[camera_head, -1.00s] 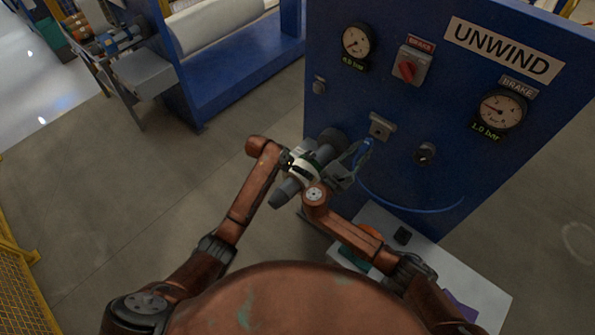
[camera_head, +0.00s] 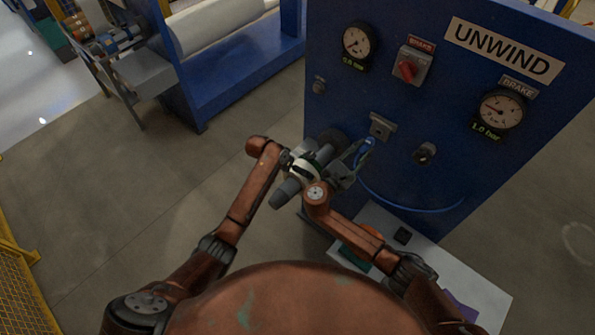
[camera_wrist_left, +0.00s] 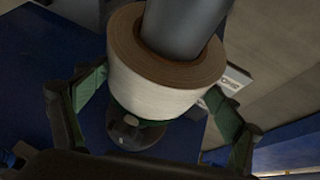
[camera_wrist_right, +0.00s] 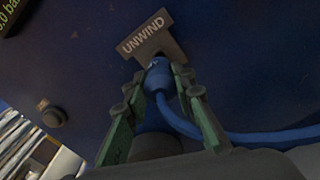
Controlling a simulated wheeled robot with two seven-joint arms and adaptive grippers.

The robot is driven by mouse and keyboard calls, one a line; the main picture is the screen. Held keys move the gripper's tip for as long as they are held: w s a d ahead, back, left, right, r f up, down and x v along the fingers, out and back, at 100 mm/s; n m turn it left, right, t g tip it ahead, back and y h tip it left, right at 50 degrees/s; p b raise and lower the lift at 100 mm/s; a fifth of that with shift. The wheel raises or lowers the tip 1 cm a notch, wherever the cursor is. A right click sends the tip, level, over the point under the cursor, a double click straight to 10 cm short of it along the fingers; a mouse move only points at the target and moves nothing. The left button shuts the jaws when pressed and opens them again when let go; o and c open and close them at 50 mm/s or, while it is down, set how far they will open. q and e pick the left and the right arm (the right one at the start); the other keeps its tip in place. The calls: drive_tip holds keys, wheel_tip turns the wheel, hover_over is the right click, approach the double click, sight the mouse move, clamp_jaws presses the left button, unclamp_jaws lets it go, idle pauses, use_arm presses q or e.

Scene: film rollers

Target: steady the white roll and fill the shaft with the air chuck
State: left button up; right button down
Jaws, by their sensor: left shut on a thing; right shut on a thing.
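The white roll (camera_head: 301,170) sits around a thick grey shaft (camera_head: 286,191) in front of the blue unwind cabinet (camera_head: 340,105). My left gripper (camera_wrist_left: 160,100) is shut on the white roll, which shows its brown core in the left wrist view (camera_wrist_left: 150,88), one finger on each side. The grey shaft (camera_wrist_left: 183,25) runs through the core. My right gripper (camera_wrist_right: 163,92) is shut on the blue air chuck (camera_wrist_right: 158,76), its tip overlapping a grey bracket marked UNWIND (camera_wrist_right: 147,38). I cannot tell whether they touch. The air chuck shows small in the head view (camera_head: 364,150).
A blue hose (camera_head: 415,209) loops along the cabinet front. The cabinet carries a left gauge (camera_head: 356,42), a red switch (camera_head: 408,68) and a brake gauge (camera_head: 502,108). A pale table (camera_head: 465,275) stands at lower right. Open floor lies left.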

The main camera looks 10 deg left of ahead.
sight(372, 140)
drive_tip(key=shift+x, duration=2.25)
idle(0.7)
drive_tip(key=shift+s+r, duration=0.1)
drive_tip(key=shift+s, duration=0.05)
drive_tip(key=shift+r, duration=0.1)
idle(4.5)
